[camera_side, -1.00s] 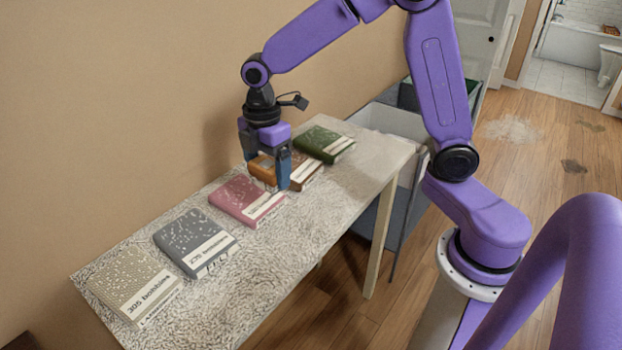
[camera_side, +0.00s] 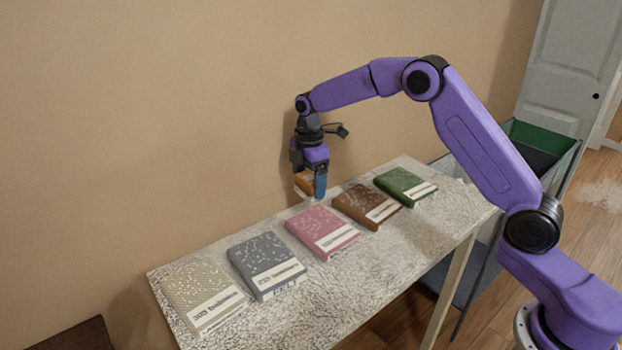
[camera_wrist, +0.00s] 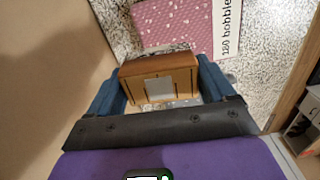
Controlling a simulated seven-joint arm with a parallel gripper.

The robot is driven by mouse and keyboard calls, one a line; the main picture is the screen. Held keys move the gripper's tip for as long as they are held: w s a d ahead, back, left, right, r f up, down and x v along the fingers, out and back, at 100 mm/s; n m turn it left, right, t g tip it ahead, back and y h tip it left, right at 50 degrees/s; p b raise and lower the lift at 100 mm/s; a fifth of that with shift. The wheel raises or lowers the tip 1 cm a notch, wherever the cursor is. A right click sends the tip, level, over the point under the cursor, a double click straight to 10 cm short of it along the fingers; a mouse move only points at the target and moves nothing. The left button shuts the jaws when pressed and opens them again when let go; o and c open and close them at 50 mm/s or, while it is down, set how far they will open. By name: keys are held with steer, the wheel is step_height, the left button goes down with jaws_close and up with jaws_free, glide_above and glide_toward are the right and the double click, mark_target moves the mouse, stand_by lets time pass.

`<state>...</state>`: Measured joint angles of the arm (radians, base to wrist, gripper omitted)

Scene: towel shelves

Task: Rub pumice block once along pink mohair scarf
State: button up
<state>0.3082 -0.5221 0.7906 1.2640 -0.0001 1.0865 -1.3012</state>
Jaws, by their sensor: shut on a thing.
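The pink mohair scarf (camera_side: 318,226) is a flat, folded rectangle with pale flecks and a white label along its front edge, lying mid-row on the table. In the wrist view the pink scarf (camera_wrist: 172,22) lies just beyond the block. My gripper (camera_side: 312,188) points down over the scarf's back edge, near the wall. It is shut on an orange-brown block, the pumice block (camera_side: 303,182). In the wrist view the block (camera_wrist: 160,78) sits between the two blue fingers and shows a pale square on its near face. I cannot tell whether it touches the scarf.
The speckled table (camera_side: 345,282) also holds beige (camera_side: 203,293), grey (camera_side: 264,262), brown (camera_side: 365,204) and green (camera_side: 404,184) folded pieces. The wall is close behind my gripper. A green-lined bin (camera_side: 540,137) stands past the table's right end.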

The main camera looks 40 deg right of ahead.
steer(key=shift+f, duration=2.7)
steer(key=shift+s+f, duration=0.15)
steer(key=shift+f, duration=0.75)
steer(key=shift+c, duration=0.3)
steer(key=shift+s, duration=0.35)
steer(key=shift+c, duration=0.5)
steer(key=shift+s, duration=3.2)
step_height(320, 180, up, 8)
steer(key=shift+r, duration=0.2)
